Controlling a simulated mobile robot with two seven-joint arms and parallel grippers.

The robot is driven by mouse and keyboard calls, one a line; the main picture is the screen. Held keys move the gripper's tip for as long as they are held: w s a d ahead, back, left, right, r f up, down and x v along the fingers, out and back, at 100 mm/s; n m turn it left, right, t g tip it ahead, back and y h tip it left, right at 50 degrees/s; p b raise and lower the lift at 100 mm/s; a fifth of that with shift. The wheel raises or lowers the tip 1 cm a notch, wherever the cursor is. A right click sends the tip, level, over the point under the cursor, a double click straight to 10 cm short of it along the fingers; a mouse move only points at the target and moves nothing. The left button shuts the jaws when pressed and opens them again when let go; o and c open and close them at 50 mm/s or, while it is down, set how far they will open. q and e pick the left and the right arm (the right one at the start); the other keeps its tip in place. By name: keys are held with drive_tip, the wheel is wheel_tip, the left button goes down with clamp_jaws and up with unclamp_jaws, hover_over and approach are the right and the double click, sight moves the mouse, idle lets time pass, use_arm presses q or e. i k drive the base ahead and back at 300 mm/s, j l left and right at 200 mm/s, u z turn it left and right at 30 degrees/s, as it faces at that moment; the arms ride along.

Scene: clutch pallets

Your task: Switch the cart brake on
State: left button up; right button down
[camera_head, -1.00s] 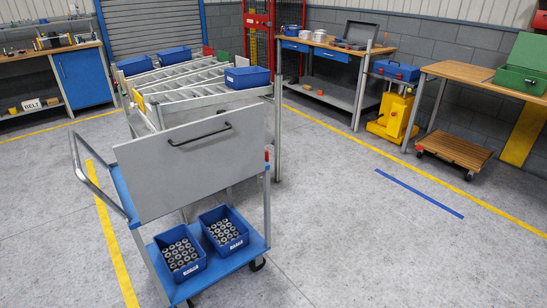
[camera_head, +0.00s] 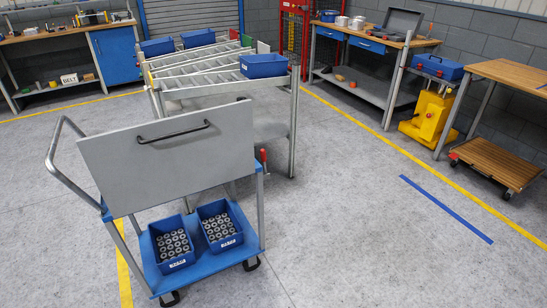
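The cart (camera_head: 165,262) stands on the floor at the left front, with a blue lower deck, a grey tube push handle (camera_head: 51,160) on its left and an upright grey panel (camera_head: 170,155) with a black handle. A small red-tipped lever (camera_head: 263,156), possibly the brake, sticks up beside the panel's right edge by the right post. It is too small to tell its setting. Two blue bins (camera_head: 176,264) (camera_head: 220,243) filled with ring-shaped metal parts stand on the deck. Neither of my grippers is in view.
A roller rack (camera_head: 295,130) with blue bins, including a front one (camera_head: 263,65), stands right behind the cart. A yellow pallet jack (camera_head: 430,113) and a wheeled wooden dolly (camera_head: 497,163) stand at the right. The floor right of the cart is open, with blue tape (camera_head: 447,208).

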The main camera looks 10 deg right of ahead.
sight(262, 152)
drive_tip(key=i+l, duration=0.1)
drive_tip(key=l, duration=0.4)
drive_tip(key=i+l+u, duration=0.15)
drive_tip(key=l, duration=0.35)
drive_tip(key=i+l+z, duration=0.25)
drive_tip(key=i+l, duration=0.15)
drive_tip(key=i+l+z, duration=0.3)
drive_tip(key=i+l, duration=0.1)
drive_tip(key=l, duration=0.1)
